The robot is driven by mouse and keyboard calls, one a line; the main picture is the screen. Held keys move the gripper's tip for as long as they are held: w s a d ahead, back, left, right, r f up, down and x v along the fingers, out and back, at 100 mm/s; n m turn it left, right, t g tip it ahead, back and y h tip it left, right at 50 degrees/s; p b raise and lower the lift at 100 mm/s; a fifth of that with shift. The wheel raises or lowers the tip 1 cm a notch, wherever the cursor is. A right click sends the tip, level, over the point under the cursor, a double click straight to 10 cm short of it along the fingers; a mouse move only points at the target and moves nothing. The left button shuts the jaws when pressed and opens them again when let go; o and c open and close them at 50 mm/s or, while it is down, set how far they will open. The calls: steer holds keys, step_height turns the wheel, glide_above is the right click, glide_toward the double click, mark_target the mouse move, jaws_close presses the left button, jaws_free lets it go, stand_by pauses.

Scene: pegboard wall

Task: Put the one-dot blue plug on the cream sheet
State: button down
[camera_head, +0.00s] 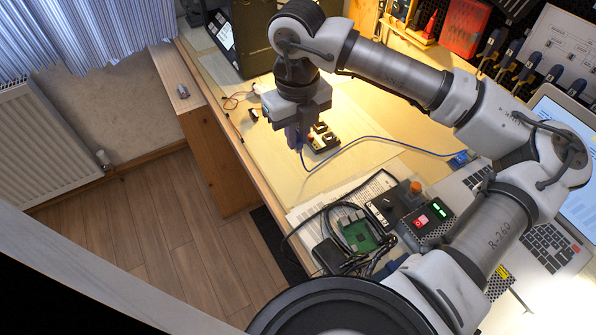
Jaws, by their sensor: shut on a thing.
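My gripper (296,138) points down over the workbench, shut on a small blue plug whose body is mostly hidden between the fingers. A blue cable (375,138) leaves the gripper and curves right to a blue connector (460,159) beside the laptop. Dots on the held plug are too small to make out. The cream sheet (318,181) lies flat on the bench, below and around the gripper. I cannot tell whether the plug touches it.
A black block with pale-topped parts (322,138) sits just right of the gripper. A green circuit board (353,236), coiled black cables and a box with a red switch (421,219) lie nearer. The laptop (545,245) is at the right. The bench's left edge drops to the floor.

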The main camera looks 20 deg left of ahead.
step_height(320, 180, down, 12)
steer(key=shift+f+p, duration=0.1)
steer(key=shift+p, duration=0.6)
steer(key=shift+f, duration=0.2)
steer(key=c, duration=1.4)
jaws_free()
steer(key=shift+c, duration=0.2)
step_height(320, 180, up, 12)
steer(key=shift+r+b, duration=0.2)
steer(key=shift+b, duration=0.55)
